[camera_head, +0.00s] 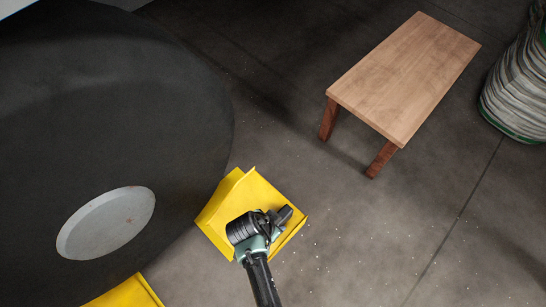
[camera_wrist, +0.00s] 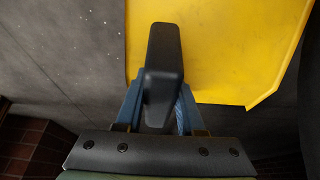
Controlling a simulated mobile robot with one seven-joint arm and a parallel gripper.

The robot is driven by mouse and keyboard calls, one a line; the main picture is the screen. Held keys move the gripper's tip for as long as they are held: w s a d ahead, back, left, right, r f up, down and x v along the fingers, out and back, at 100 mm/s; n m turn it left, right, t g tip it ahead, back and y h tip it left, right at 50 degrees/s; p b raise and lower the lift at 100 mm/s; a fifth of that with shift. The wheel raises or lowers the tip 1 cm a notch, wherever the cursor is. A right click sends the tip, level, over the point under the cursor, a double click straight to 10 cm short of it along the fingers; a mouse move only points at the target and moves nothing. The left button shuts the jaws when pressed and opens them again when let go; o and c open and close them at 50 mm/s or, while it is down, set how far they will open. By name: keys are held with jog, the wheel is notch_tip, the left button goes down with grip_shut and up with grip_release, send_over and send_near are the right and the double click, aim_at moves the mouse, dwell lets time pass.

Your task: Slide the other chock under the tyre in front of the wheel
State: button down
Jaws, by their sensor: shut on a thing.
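A big dark tyre (camera_head: 120,120) with a pale grey hub (camera_head: 105,222) fills the left of the head view. A yellow chock (camera_head: 212,213) stands on the floor side, close by the tyre's right edge; I cannot tell whether they touch. My gripper (camera_head: 268,224) is over this chock. In the wrist view my gripper (camera_wrist: 158,105) is shut on a black handle-like block (camera_wrist: 165,55), with the yellow chock (camera_wrist: 225,50) behind it. The chock's underside is hidden. Another yellow chock (camera_head: 125,294) shows at the bottom edge, beside the tyre, partly cut off.
A wooden bench (camera_head: 405,75) with dark red-brown legs stands at the upper right. A pale striped, rounded stack (camera_head: 518,90) with green edging is at the far right. The grey concrete floor (camera_head: 370,235) between the chock and the right edge is clear.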

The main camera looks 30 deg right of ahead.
jog(key=shift+f+b, duration=4.65)
jog(key=shift+b, duration=0.05)
jog(key=shift+w+a+b, duration=0.35)
jog(key=shift+w+b, duration=0.1)
jog(key=shift+w, duration=0.55)
jog(key=shift+w+a+b, duration=0.3)
jog(key=shift+w+b, duration=0.15)
jog(key=shift+w, duration=0.5)
jog(key=shift+w+a+b, duration=0.35)
jog(key=shift+w+b, duration=0.1)
jog(key=shift+w, duration=0.55)
jog(key=shift+w+a+b, duration=0.4)
jog(key=shift+w+b, duration=0.3)
jog(key=shift+w, duration=0.35)
jog(key=shift+w+a+b, duration=0.35)
jog(key=shift+w+b, duration=0.4)
jog(key=shift+w, duration=0.25)
jog(key=shift+w+a+b, duration=0.4)
jog(key=shift+w+b, duration=0.3)
jog(key=shift+w, duration=0.35)
jog(key=shift+w+a+b, duration=0.2)
jog(key=shift+w+b, duration=0.2)
jog(key=shift+w, duration=0.2)
jog(key=shift+r, duration=0.1)
jog(key=shift+s+a+f, duration=0.2)
jog(key=shift+s+a, duration=0.05)
jog(key=shift+a, duration=0.4)
jog(key=shift+f, duration=0.4)
